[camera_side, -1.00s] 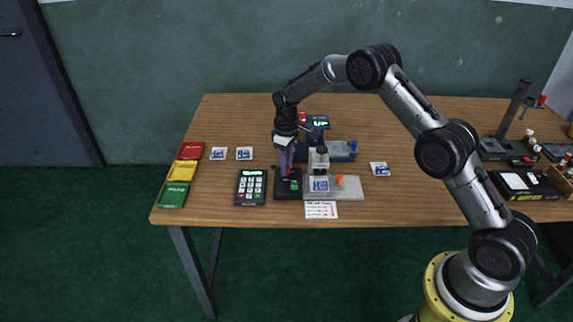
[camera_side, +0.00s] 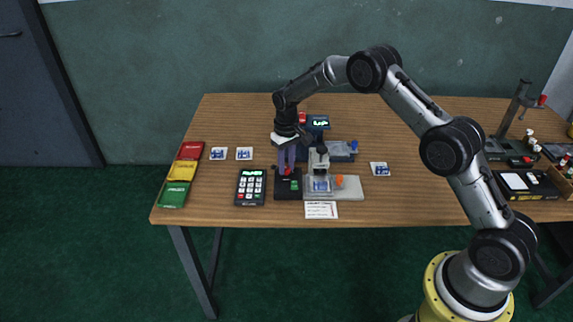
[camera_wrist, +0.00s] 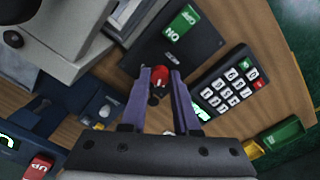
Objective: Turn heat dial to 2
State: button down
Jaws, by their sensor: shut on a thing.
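A red dial (camera_wrist: 161,76) with a small pale mark stands on the black control box (camera_wrist: 200,58). In the wrist view, my gripper (camera_wrist: 158,70) has its purple fingers on either side of the dial and is shut on it. In the side view, my gripper (camera_side: 287,170) points straight down at the rear left of the box (camera_side: 284,193). The dial there is mostly hidden by the fingers. A green switch (camera_wrist: 182,23) sits on the same box. I cannot read the dial's number.
A keypad (camera_side: 250,187) stands close left of the box. A grey and white press-like unit (camera_side: 320,160) stands close on the right. A printed card (camera_side: 321,210) lies in front. Red, yellow and green trays (camera_side: 173,194) line the left edge.

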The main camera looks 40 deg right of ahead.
aim_at(287, 168)
jog(key=c, duration=0.7)
grip_release()
jog(key=shift+o, duration=0.2)
notch_tip(287, 168, up, 14)
